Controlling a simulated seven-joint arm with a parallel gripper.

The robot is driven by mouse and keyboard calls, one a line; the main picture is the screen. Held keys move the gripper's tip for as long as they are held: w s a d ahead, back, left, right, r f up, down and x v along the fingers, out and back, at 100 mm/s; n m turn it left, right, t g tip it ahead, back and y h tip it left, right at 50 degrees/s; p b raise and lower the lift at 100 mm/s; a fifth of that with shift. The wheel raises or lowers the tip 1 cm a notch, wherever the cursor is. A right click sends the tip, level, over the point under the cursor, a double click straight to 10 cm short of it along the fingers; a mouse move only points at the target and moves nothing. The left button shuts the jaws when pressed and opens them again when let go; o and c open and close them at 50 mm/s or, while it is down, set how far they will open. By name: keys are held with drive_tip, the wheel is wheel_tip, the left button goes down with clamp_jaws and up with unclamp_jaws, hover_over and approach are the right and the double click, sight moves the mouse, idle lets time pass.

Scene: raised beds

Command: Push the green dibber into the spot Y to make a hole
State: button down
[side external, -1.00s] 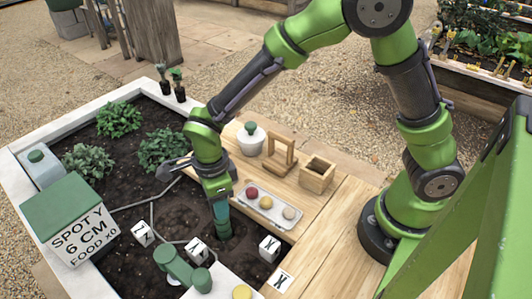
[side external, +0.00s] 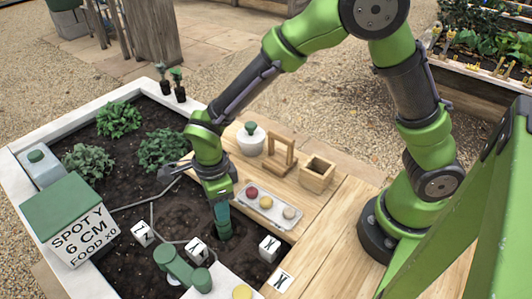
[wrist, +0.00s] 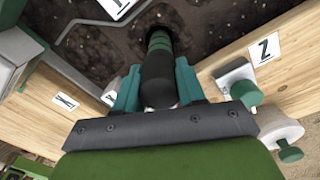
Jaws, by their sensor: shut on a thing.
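My gripper (side external: 219,205) points down over the soil bed and is shut on the green dibber (side external: 224,231). In the wrist view the dibber (wrist: 158,62) is dark with green bands, held between the teal fingers. It looks roughly upright, and its lower end is down at the dark soil, in or over a hollow; the tip is hidden. The white block marked Y (side external: 197,251) stands on the soil just left of and nearer than the dibber. A sign (side external: 82,235) reads "SPOT Y 6 CM FOOD X0".
Blocks marked Z (side external: 142,234) and X (side external: 270,248) stand either side. A green jointed object (side external: 181,268) lies in front. A grey tray (side external: 266,207) with coloured balls, a white pot (side external: 251,142) and wooden holders (side external: 317,175) stand at right. Leafy plants (side external: 160,149) grow behind.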

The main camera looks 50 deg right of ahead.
drive_tip(key=shift+f, duration=0.95)
drive_tip(key=shift+r, duration=0.1)
drive_tip(key=shift+r, duration=6.2)
